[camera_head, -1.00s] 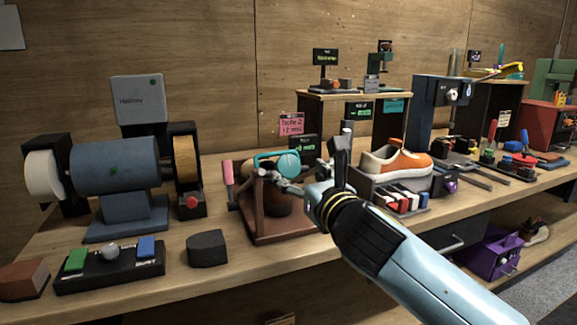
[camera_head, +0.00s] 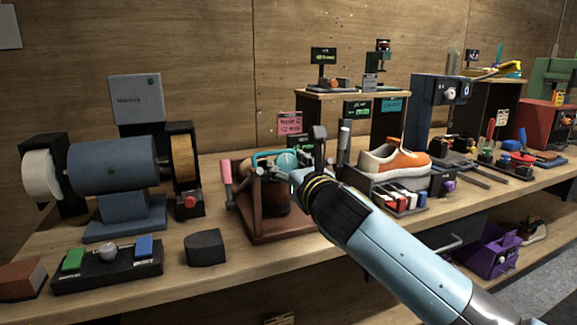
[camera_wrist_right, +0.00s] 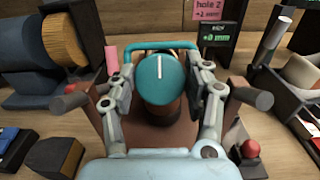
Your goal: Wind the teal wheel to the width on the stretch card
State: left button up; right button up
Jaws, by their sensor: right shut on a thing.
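The teal wheel (camera_wrist_right: 161,78) is on the front of a brown stretching machine (camera_head: 265,232); its white mark points up. My right gripper (camera_wrist_right: 163,85) is shut on it, a finger on either side. In the head view the wheel (camera_head: 287,161) is partly covered by my right gripper (camera_head: 291,170). The pink stretch card (camera_wrist_right: 208,10) reads "hole 2, +2 mm"; it also shows in the head view (camera_head: 290,123). A dark display (camera_wrist_right: 218,38) below it reads "+0 mm" in green. My left gripper is out of view.
A pink-handled lever (camera_head: 226,178) stands at the machine's left. A grinder (camera_head: 115,165) is further left. An orange and white sneaker (camera_head: 393,160) sits on a stand to the right. A dark block (camera_head: 206,248) lies on the bench in front.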

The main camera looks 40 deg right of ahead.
jog(key=shift+c, duration=1.2)
jog(key=shift+m+h, duration=0.3)
jog(key=shift+m, duration=0.1)
